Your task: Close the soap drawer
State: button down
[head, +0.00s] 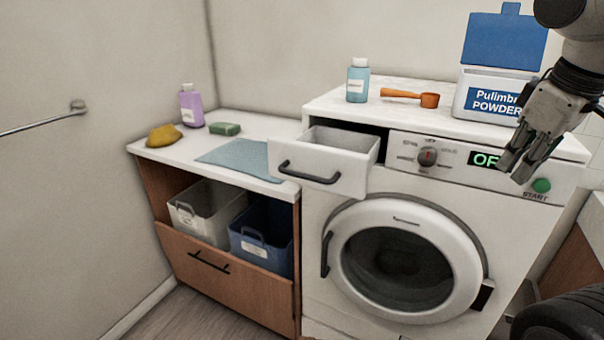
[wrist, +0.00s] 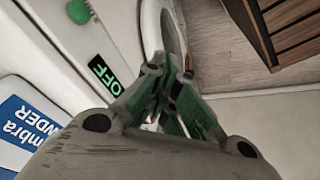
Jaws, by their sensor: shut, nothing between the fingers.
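The white soap drawer (head: 326,163) is pulled out from the upper left of the washing machine's front. Its open tray and dark handle (head: 309,173) face the room. The washing machine (head: 470,300) has its round door shut, and its display reads OFF. My gripper (head: 517,170) is shut and empty in front of the panel's right end, near the green start button (head: 541,185). It is well to the right of the drawer and apart from it. In the wrist view my gripper (wrist: 165,120) points down past the panel; the soap drawer is not visible there.
The counter (head: 170,158) on the left holds a cloth, sponge, yellow item and purple bottle. Below it, a wooden drawer (head: 220,275) holds two bins.

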jog(key=w+a+r+n+g, duration=0.1)
jog(key=w+a+r+n, duration=0.1)
jog(key=a+n, duration=0.65)
jog(key=w+a+r+n, duration=0.2)
jog(key=a+n, duration=0.4)
jog(key=a, duration=0.5)
jog(key=s+a+r+n+h, duration=0.1)
jog(key=s+a+n, duration=0.4)
jog(key=a, duration=0.4)
jog(key=s+a+r+n+h, duration=0.1)
jog(key=s+a+n, duration=0.4)
jog(key=a, duration=0.5)
jog(key=shift+n+t, duration=0.35)
jog(key=shift+t, duration=0.05)
jog(key=shift+w+d+f, duration=0.45)
jog(key=shift+w+f, duration=0.75)
jog(key=shift+f, duration=0.6)
jog(key=shift+w+d+f, duration=0.5)
jog(key=shift+w+f, duration=0.75)
jog(key=shift+f, duration=0.5)
jog(key=shift+w+d+f, duration=0.45)
jog(key=shift+w+f, duration=0.75)
jog(key=shift+f, duration=0.6)
